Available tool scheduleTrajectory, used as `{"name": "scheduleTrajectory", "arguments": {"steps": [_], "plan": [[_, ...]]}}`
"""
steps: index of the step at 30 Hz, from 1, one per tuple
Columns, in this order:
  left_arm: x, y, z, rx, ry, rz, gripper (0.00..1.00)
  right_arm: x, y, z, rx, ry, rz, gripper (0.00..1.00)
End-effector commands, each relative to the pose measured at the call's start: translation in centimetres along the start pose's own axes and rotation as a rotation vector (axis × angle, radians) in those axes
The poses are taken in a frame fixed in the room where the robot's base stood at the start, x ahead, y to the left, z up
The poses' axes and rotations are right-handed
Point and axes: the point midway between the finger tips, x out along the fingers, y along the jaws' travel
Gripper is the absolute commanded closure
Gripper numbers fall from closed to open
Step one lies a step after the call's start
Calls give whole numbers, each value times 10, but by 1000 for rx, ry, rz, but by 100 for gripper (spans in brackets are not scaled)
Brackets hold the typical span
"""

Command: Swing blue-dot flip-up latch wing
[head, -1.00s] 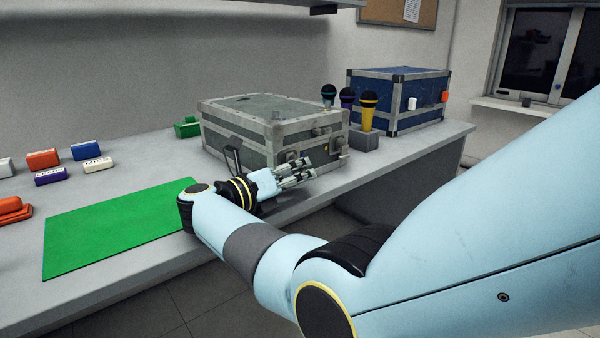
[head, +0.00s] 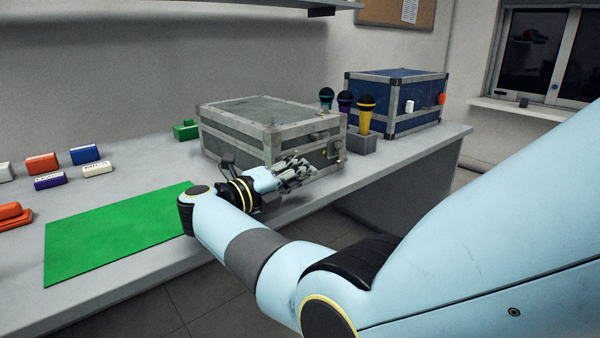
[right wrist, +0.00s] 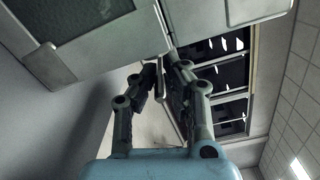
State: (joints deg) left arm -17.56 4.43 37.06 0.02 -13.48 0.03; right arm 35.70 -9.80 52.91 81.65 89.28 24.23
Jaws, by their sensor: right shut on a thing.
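A grey metal-edged case (head: 235,135) stands on the bench, its latch side facing the front edge. It fills the top of the right wrist view (right wrist: 95,35). My right gripper (head: 306,168) is at the lower front of this case, shut on a small part there that I take to be the latch wing. The fingers cover this part, and no blue dot can be made out. In the right wrist view my gripper's fingers (right wrist: 161,70) come close together at the case's edge. A round fitting (head: 334,149) shows on the case front, right of the fingers. My left gripper is not in view.
Microphones (head: 366,112) stand in a grey holder (head: 362,144) just right of the case, with a blue case (head: 385,95) behind. A green mat (head: 115,232) and several coloured blocks (head: 85,152) lie to the left. The bench's front edge runs under my forearm.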

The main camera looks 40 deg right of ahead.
Motion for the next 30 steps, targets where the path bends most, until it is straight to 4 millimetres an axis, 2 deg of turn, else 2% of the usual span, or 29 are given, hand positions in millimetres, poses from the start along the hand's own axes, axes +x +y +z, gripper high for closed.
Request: {"name": "scheduleTrajectory", "arguments": {"steps": [13, 30], "plan": [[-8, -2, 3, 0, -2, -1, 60, 0, -7, 2, -263, -1, 3, 100], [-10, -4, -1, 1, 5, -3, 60, 0, -8, 2, -316, -2, 3, 100]]}}
